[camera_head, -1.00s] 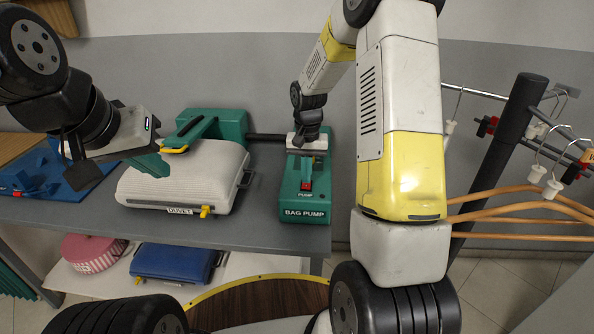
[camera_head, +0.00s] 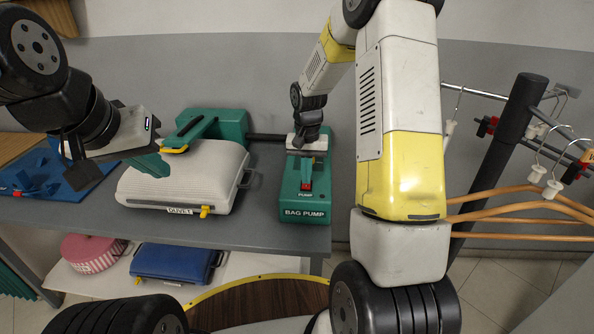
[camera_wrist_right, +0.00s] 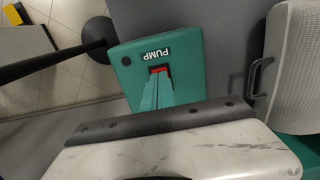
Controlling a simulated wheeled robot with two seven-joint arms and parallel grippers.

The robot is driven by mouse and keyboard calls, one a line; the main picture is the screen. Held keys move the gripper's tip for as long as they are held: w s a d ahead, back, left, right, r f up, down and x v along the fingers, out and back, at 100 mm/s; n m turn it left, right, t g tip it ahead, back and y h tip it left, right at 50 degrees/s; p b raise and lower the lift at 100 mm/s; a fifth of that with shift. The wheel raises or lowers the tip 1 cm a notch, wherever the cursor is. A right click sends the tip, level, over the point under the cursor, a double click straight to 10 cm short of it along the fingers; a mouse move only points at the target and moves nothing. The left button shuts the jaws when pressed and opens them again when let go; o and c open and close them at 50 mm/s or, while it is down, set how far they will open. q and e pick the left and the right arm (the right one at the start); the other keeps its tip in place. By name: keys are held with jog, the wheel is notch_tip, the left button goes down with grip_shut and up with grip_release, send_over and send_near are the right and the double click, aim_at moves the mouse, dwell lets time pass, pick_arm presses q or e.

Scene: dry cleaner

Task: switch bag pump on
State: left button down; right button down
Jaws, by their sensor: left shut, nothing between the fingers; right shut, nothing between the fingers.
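The green bag pump (camera_head: 304,214) stands on the grey table, with its red switch (camera_head: 305,187) on top above the "PUMP" label. The switch also shows in the right wrist view (camera_wrist_right: 158,70), partly hidden by my fingertips. My right gripper (camera_head: 306,177) is shut and empty, its green fingertips pointing down at the switch; I cannot tell whether they touch or press it. The fingers also show in the right wrist view (camera_wrist_right: 158,82). My left gripper (camera_head: 155,164) is shut and empty, above the left part of the pale duvet bag (camera_head: 185,182).
A green clamp-like device (camera_head: 215,130) with a dark hose (camera_head: 265,137) stands behind the bag. A blue board (camera_head: 60,180) lies at the left. A rail with wooden hangers (camera_head: 515,205) is at the right. A blue case (camera_head: 175,262) sits on the lower shelf.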

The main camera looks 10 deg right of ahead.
jog(key=shift+f, duration=0.8)
jog(key=shift+r, duration=3.55)
jog(key=s+a+r+n+t+y, duration=0.15)
jog(key=s+r+t, duration=0.25)
jog(key=s+r, duration=1.25)
jog(key=s+r+n+t, duration=0.2)
jog(key=s, duration=0.5)
jog(key=shift+s+a+y, duration=0.35)
jog(key=shift+s, duration=0.05)
